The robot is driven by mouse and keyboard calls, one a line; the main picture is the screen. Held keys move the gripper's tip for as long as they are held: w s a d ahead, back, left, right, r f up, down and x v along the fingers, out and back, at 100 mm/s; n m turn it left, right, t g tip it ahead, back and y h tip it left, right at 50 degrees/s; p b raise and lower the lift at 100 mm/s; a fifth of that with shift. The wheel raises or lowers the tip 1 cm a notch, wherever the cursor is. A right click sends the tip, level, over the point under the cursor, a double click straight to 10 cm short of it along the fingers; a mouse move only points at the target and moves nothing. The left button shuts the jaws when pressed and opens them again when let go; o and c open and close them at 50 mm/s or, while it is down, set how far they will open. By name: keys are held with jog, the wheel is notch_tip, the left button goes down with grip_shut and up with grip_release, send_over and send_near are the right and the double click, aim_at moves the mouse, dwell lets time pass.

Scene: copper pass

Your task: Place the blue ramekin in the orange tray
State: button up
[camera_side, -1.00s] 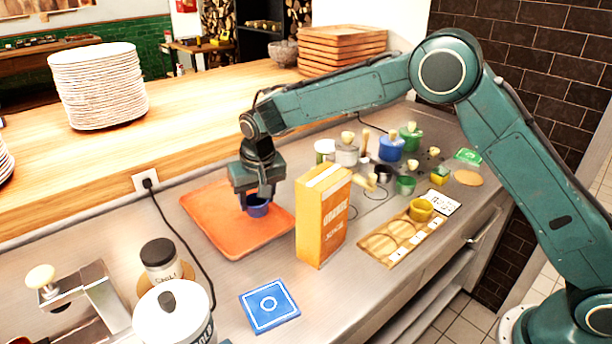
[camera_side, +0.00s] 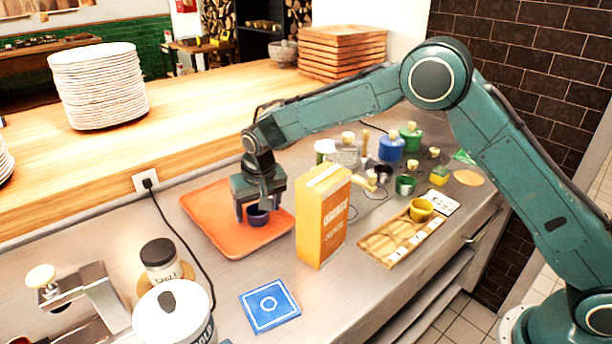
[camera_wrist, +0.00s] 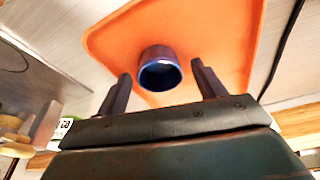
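The blue ramekin (camera_side: 258,215) stands upright in the orange tray (camera_side: 214,226). In the wrist view the ramekin (camera_wrist: 160,70) shows its round opening, with the tray (camera_wrist: 215,35) around and under it. My gripper (camera_side: 258,212) is just above and around the ramekin in the side view. In the wrist view its two fingers (camera_wrist: 160,85) are spread wide, with a clear gap on each side of the ramekin. The gripper is open and holds nothing.
An orange juice carton (camera_side: 323,217) stands close to the tray's right side. A wooden rack (camera_side: 385,245) with a yellow ramekin (camera_side: 421,210) lies farther right. A blue tile (camera_side: 269,305) and a lidded jar (camera_side: 160,260) are in front. Several pots (camera_side: 391,147) stand behind.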

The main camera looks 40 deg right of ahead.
jog(key=shift+r, duration=0.1)
jog(key=v, duration=1.2)
jog(key=shift+r, duration=0.15)
dwell(0.5)
jog(key=s+d+r+n+t, duration=0.1)
jog(key=s+d+r, duration=0.5)
jog(key=s, duration=0.3)
jog(key=s+d+r, duration=0.5)
jog(key=s+d, duration=0.2)
jog(key=s, duration=0.1)
jog(key=s+d+f, duration=0.2)
jog(key=s, duration=0.7)
jog(key=s+d+f+n+t, duration=0.1)
jog(key=s+d, duration=0.1)
jog(key=s, duration=0.8)
jog(key=shift+s+d+f+y, duration=0.25)
jog(key=shift+d+f+y, duration=0.05)
jog(key=shift+d+f, duration=0.05)
